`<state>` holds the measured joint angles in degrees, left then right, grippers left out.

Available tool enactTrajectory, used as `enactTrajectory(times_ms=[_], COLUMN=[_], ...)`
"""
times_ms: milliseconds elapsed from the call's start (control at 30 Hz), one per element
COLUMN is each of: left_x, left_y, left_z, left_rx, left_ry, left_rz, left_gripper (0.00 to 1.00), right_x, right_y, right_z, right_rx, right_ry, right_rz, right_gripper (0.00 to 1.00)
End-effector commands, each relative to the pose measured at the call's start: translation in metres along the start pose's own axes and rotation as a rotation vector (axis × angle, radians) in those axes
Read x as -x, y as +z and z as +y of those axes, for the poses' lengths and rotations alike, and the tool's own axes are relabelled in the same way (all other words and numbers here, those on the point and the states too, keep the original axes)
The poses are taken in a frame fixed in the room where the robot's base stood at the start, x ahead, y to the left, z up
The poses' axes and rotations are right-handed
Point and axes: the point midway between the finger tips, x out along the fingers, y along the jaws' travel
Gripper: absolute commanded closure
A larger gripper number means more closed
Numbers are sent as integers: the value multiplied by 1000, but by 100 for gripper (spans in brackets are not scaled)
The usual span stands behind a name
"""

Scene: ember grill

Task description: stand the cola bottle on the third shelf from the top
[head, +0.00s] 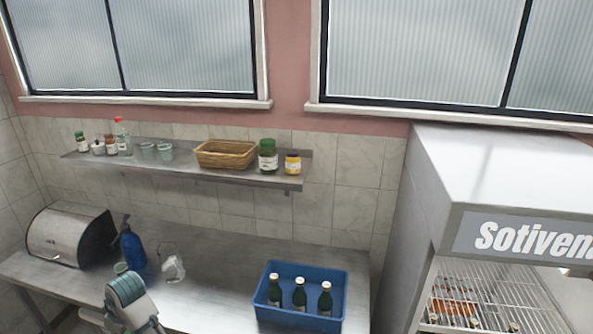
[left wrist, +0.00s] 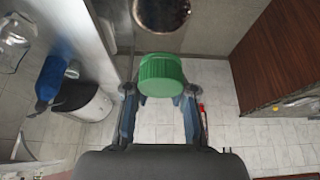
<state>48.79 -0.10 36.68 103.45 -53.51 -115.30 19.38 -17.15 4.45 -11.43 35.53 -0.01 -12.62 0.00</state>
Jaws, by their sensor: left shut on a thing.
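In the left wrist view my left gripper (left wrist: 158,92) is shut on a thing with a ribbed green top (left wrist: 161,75). The rest of that held thing is hidden, so I cannot tell whether it is the cola bottle. The Sotivena cooler (head: 435,185) stands at the right of the head view. A wire shelf (head: 500,290) with goods on it shows inside; the lower shelves are out of the picture. No bottle in view can be read clearly as cola. My right gripper is not in view.
A steel wall shelf (head: 225,172) holds jars, glasses and a wicker basket (head: 225,153). On the counter (head: 215,255) stand a bread box (head: 70,238), a blue spray bottle (head: 132,247) and a blue crate (head: 335,283) with three dark bottles.

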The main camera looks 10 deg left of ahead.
Motion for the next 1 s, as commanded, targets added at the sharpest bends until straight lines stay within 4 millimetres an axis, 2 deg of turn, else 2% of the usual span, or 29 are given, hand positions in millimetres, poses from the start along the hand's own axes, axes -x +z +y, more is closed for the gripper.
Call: enactTrajectory(times_ms=[33,100,300,400,633,933,1000], left_x=[-1,-3,-5,-4,-1,2,-3], left_y=[-18,-39,-89,-107,-134,-154,-153], left_z=[-4,-10,-29,-38,-52,-63,-62], left_rx=[14,29,75,98,139,173,159], left_ry=[-3,-10,-31,-42,-60,-76,-72], left_rz=[3,4,3,2,4,3,3], left_gripper=[100,100,100,100,100,100,100], right_x=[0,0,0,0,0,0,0], right_y=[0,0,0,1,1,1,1], right_z=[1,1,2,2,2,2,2], right_rx=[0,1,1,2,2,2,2], right_ry=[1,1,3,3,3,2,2], right_rz=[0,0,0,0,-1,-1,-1], right_gripper=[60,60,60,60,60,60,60])
